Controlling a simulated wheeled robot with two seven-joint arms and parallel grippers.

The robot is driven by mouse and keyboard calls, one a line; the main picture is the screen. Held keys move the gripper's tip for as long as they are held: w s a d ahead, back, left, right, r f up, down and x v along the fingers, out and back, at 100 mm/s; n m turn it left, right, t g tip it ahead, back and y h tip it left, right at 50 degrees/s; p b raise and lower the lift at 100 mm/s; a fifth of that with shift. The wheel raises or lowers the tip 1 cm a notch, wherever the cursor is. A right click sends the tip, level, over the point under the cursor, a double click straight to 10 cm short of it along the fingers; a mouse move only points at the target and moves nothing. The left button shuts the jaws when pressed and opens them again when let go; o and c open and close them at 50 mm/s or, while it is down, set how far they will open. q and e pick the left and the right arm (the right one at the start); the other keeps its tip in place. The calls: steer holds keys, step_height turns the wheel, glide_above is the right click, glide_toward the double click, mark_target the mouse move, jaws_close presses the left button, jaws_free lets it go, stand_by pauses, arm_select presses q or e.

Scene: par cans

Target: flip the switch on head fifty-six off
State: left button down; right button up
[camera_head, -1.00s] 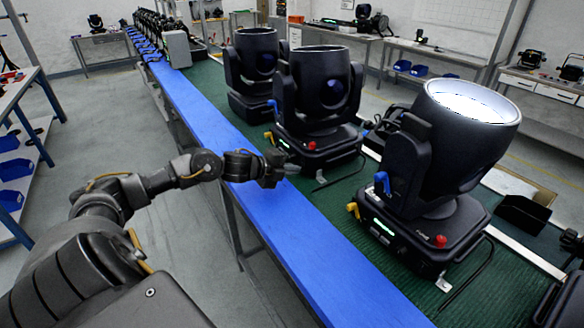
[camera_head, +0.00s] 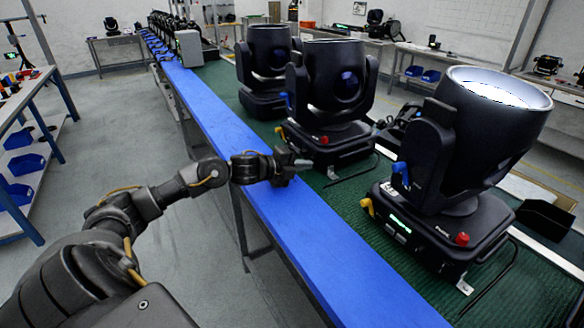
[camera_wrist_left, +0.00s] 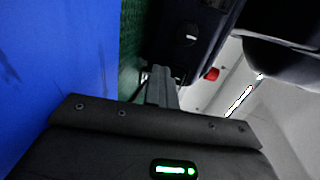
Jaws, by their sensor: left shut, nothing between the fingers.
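My left gripper (camera_head: 301,165) is at the front of the middle moving head (camera_head: 332,85), near its base (camera_head: 330,148). In the left wrist view its fingers (camera_wrist_left: 162,88) are together and empty, pointing towards a dark base (camera_wrist_left: 200,22). A round black control with a pale mark (camera_wrist_left: 190,38) shows on that base, a little beyond the fingertips, with a gap between. A red knob (camera_wrist_left: 211,74) is to its right. No number fifty-six is readable on any head. My right gripper is not in view.
A nearer head (camera_head: 490,120) with a lit lens and green display (camera_head: 399,224) stands at right; another head (camera_head: 266,70) stands behind. A blue strip (camera_head: 250,160) edges the green bench top (camera_head: 350,205). A cable (camera_head: 350,175) lies before the middle base.

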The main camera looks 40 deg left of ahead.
arm_select(q)
steer(key=shift+s+a, duration=0.1)
steer(key=shift+s, duration=0.2)
steer(key=b+v, duration=0.2)
steer(key=v, duration=0.4)
steer(key=shift+s+a, duration=0.3)
steer(key=shift+s, duration=0.1)
steer(key=shift+s+b, duration=0.3)
steer(key=shift+b, duration=0.05)
steer(key=shift+s+a+r+p, duration=0.1)
steer(key=shift+s+r+p, duration=0.1)
steer(key=shift+r+p, duration=0.15)
steer(key=shift+p+v, duration=0.45)
steer(key=shift+v, duration=0.55)
